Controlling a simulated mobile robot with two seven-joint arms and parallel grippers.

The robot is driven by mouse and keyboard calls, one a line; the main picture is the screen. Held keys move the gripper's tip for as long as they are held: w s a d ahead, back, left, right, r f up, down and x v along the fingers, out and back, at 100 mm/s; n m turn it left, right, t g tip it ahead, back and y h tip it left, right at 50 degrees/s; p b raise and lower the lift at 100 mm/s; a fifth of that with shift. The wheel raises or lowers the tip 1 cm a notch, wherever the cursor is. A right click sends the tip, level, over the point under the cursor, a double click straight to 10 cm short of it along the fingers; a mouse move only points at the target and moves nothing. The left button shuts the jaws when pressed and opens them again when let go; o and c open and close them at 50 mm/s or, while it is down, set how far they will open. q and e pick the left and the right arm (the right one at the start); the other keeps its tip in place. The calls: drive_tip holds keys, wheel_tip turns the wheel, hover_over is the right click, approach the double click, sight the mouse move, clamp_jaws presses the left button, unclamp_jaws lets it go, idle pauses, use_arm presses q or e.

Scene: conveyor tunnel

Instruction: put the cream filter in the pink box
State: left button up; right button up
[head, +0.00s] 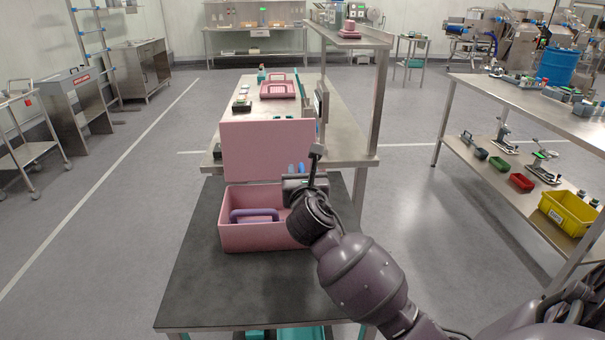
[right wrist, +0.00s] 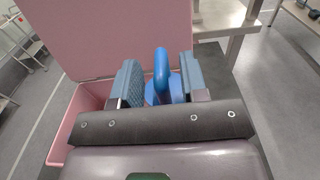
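The pink box (head: 265,236) stands on the dark mat at the front of the bench, its lid (head: 268,148) upright behind it. A purple-blue handle (head: 254,214) shows inside at its left. My right gripper (head: 296,172) is over the box's right end. In the right wrist view its slate-blue fingers (right wrist: 160,82) are apart, with a bright blue loop-shaped thing (right wrist: 162,72) between them; whether they grip it is unclear. I cannot make out a cream filter; part of the box is hidden by my right arm. My left gripper is not in view.
Behind the lid, a metal bench (head: 310,100) holds a pink tray (head: 278,90) and small items. A raised shelf (head: 348,36) stands to its right. A table (head: 510,94) at far right has a yellow bin (head: 566,212) below. Floor between is free.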

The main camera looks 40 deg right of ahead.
drive_tip(key=shift+r, duration=0.1)
drive_tip(key=shift+s+a, duration=0.15)
drive_tip(key=shift+s, duration=0.05)
drive_tip(key=p+v, duration=0.1)
drive_tip(key=v, duration=1)
drive_tip(key=shift+s, duration=0.25)
drive_tip(key=shift+a, duration=0.2)
